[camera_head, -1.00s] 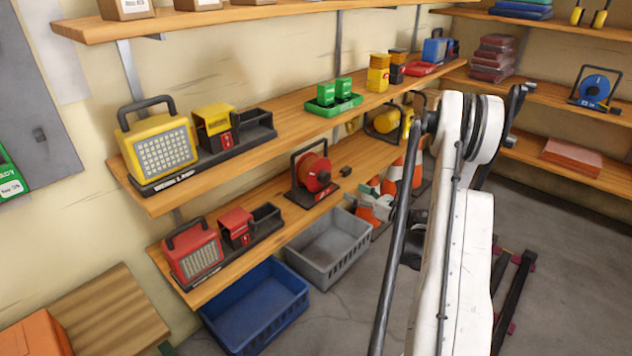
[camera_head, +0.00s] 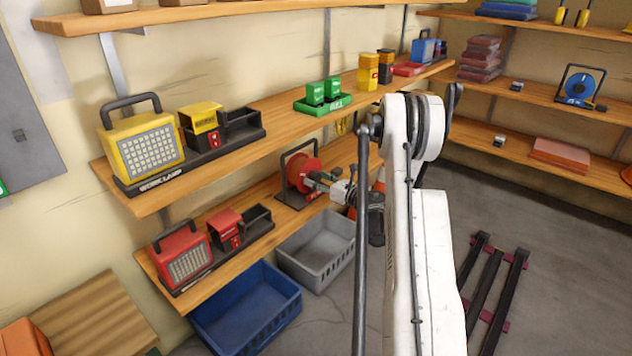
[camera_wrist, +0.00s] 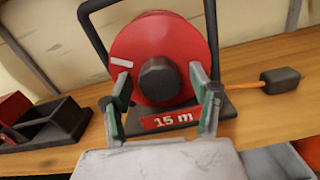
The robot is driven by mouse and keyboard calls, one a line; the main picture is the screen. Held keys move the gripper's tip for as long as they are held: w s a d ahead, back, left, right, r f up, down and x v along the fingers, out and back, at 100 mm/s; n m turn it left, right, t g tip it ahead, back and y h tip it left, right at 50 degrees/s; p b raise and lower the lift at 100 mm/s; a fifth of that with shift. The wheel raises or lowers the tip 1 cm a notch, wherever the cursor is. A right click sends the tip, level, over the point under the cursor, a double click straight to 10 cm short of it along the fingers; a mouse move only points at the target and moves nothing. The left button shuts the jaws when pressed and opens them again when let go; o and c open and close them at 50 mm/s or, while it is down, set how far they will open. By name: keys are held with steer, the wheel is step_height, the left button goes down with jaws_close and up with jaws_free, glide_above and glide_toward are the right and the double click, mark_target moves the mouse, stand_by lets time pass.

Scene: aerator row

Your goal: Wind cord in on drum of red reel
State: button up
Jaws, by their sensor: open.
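The red reel (camera_head: 304,174) stands upright in its black frame on the lower wooden shelf. The wrist view shows its red drum (camera_wrist: 137,52) face-on, with a dark round hub (camera_wrist: 160,80) at the centre and a "15 m" label on the base. My gripper (camera_wrist: 161,100) is open in front of the reel. Its two green-padded fingers stand on either side of the hub, and I cannot tell whether they touch it. An orange cord (camera_wrist: 248,86) runs out at the right to a black plug block (camera_wrist: 281,80) lying on the shelf.
A red work lamp (camera_head: 182,257) and a black tray with a red battery (camera_head: 228,228) stand left of the reel. A grey crate (camera_head: 318,250) and a blue crate (camera_head: 246,305) sit below. The upper shelf (camera_head: 240,125) runs above the reel.

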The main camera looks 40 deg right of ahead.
steer(key=shift+w, duration=0.25)
steer(key=c, duration=1.2)
steer(key=shift+o, duration=0.2)
steer(key=shift+m, duration=0.4)
steer(key=m+b, duration=0.2)
steer(key=m, duration=0.2)
steer(key=shift+f+m, duration=0.1)
steer(key=shift+m, duration=0.2)
steer(key=m+b, duration=0.2)
steer(key=m, duration=0.3)
steer(key=shift+a+m, duration=0.1)
steer(key=shift+m, duration=0.3)
